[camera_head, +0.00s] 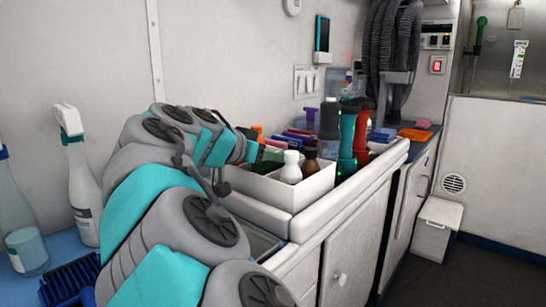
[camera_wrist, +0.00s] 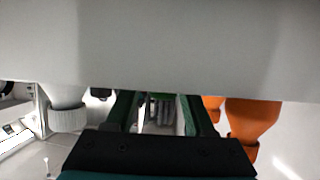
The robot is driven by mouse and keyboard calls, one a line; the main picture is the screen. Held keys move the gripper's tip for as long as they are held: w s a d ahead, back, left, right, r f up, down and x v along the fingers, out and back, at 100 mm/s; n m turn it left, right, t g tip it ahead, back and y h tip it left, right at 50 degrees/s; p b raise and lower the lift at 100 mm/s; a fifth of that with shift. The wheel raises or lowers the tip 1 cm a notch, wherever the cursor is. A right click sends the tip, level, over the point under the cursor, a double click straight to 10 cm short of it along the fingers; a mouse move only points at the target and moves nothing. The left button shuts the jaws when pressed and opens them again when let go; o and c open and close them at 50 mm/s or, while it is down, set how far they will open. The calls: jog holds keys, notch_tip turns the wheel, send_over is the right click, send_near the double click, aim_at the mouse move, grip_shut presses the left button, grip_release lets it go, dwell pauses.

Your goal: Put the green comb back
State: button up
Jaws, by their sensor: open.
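My gripper (camera_wrist: 160,112) is open, with its two dark green fingers reaching forward in the wrist view. Between them is a small greyish striped shape, partly hidden; I cannot tell what it is. In the head view my arm reaches over the sink side to the left end of a white open bin (camera_head: 308,188), and the fingertips are not clear there. A dark green patch shows at the arm's end by the bin; I cannot tell whether it is the green comb or my finger. No comb is clearly recognisable in either view.
A white bottle (camera_head: 290,168) and a brown bottle (camera_head: 311,165) stand in the bin. An orange bottle (camera_wrist: 252,118) and a white bottle neck (camera_wrist: 66,115) flank the fingers. A pale surface (camera_wrist: 160,45) blocks the upper wrist view. A blue brush (camera_head: 68,283) and spray bottle (camera_head: 82,185) sit left.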

jog(key=shift+r, duration=0.1)
jog(key=v, duration=1.2)
jog(key=shift+b, duration=0.4)
jog(key=shift+d, duration=0.15)
